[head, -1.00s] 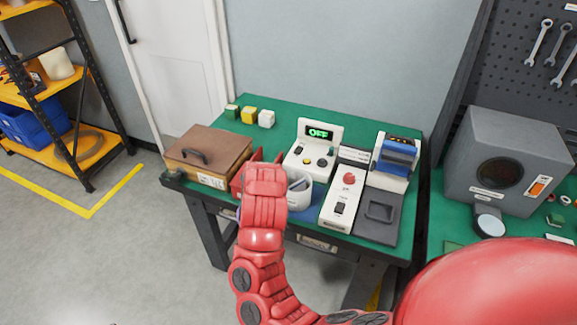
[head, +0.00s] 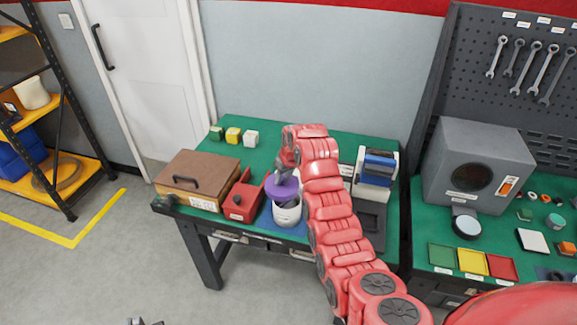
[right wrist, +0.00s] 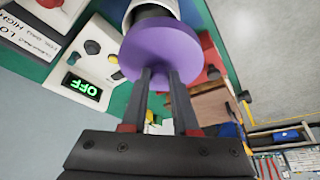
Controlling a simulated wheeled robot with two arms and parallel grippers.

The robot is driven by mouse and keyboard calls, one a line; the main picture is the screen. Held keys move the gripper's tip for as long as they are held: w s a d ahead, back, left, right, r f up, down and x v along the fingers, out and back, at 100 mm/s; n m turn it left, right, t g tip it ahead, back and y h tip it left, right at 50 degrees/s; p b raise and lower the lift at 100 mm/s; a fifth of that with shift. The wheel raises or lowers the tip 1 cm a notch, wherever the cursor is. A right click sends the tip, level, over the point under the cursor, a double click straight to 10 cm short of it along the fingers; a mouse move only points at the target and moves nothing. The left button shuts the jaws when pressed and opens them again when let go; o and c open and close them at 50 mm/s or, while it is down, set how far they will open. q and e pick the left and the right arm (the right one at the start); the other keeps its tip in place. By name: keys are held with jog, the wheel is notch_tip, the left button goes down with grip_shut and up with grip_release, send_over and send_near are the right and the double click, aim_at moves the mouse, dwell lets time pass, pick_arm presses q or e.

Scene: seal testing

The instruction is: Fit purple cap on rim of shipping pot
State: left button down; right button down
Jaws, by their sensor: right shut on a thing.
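The purple cap (head: 279,190) is a round disc in my right gripper (head: 285,174), which is shut on it. In the right wrist view, the gripper's two fingers (right wrist: 163,76) meet the cap (right wrist: 165,42). The white shipping pot (head: 288,217) stands upright at the table's front edge, just below the cap. Part of its pale rim and a dark area show past the cap in the right wrist view. The cap looks slightly tilted; I cannot tell whether it touches the rim. Only a dark tip of my left gripper (head: 143,322) shows at the bottom edge.
A red box (head: 243,201) and a brown lidded case (head: 203,178) stand left of the pot. The tester with the green OFF display (right wrist: 83,87) is hidden behind my right arm in the head view. Several small blocks (head: 233,135) sit at the back left.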

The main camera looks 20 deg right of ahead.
aim_at(288, 182)
jog(key=shift+w+d+r, duration=0.2)
jog(key=shift+d+r, duration=0.35)
jog(key=shift+w+d, duration=0.1)
jog(key=shift+d, duration=0.3)
jog(key=shift+a+f, duration=0.1)
jog(key=shift+f, duration=0.45)
jog(key=shift+f+b, duration=0.9)
jog(key=shift+f, duration=0.65)
jog(key=shift+f+b, duration=0.75)
jog(key=shift+f, duration=0.65)
jog(key=c, duration=0.6)
grip_release()
